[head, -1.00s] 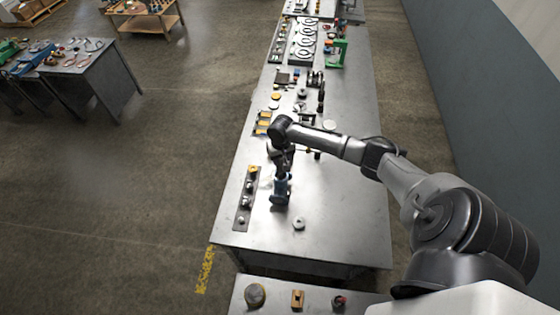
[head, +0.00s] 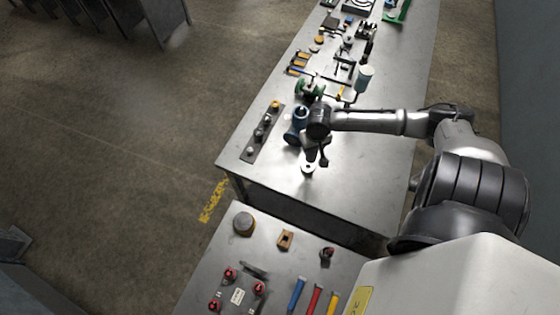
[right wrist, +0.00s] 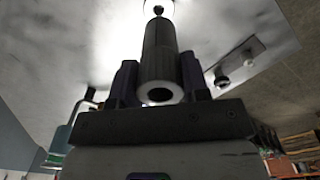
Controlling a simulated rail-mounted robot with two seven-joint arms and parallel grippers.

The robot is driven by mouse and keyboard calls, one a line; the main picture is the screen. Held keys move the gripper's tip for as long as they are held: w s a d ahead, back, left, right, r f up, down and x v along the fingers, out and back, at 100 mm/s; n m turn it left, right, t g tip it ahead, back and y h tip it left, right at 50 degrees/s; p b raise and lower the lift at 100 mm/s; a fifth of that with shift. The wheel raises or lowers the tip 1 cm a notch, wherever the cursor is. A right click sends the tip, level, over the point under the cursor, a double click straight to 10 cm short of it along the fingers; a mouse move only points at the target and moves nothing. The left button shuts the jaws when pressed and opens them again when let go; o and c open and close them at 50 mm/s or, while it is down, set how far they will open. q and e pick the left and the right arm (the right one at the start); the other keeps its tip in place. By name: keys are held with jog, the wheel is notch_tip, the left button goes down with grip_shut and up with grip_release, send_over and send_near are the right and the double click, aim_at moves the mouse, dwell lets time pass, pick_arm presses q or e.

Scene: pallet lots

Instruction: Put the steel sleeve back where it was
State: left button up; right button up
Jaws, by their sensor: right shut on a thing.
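My right gripper (head: 316,157) is over the near part of the steel bench, fingers pointing down. In the right wrist view it is shut on a grey hollow cylinder, the steel sleeve (right wrist: 160,62); the sleeve's open end faces the camera. In the head view the sleeve is not clearly told apart from the dark fingers. A round pale base (head: 308,170) sits on the bench just below the fingertips. It also shows at the top of the right wrist view (right wrist: 160,5), with a dark pin tip beside it. Contact between sleeve and base cannot be told. My left gripper is not in view.
A blue fixture (head: 293,136) stands left of the gripper, beside a dark strip with several knobs (head: 262,134). A green-flanged part (head: 309,88) and a pale cup (head: 364,77) stand behind. A nearer table (head: 207,264) carries handles and red parts. Bench right of the gripper is clear.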

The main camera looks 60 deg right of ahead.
jog(key=shift+w+a+f+b, duration=0.2)
jog(key=shift+w+f+b, duration=0.05)
jog(key=shift+w+f, duration=2.6)
jog(key=shift+w+a+f+b, duration=0.2)
jog(key=shift+w+f+b, duration=0.05)
jog(key=shift+w+f, duration=2.5)
jog(key=o, duration=1.1)
jog(key=shift+f, duration=0.1)
